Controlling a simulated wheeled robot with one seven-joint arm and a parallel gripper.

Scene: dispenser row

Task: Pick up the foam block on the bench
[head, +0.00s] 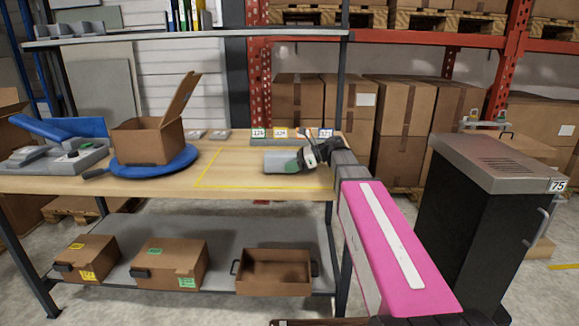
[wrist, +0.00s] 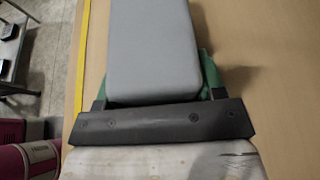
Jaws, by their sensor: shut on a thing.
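The foam block (head: 279,160) is a plain grey box in the head view, at the right part of the wooden bench (head: 230,185), within the yellow tape outline. In the wrist view the foam block (wrist: 153,45) fills the upper middle, pointing away from the jaws. My gripper (head: 293,166) has green fingers shut on the near end of the block, one on each side. In the wrist view my gripper (wrist: 155,88) shows the green pads beside the block. Whether the block touches the bench top or hangs just above it, I cannot tell.
An open carton (head: 148,140) stands on a blue turntable (head: 180,165) at the left of the bench. Several numbered dispensers (head: 290,137) line the bench's back edge. A black cabinet (head: 470,220) stands to the right. Cartons (head: 170,262) and an open bin (head: 274,270) sit on the lower shelf.

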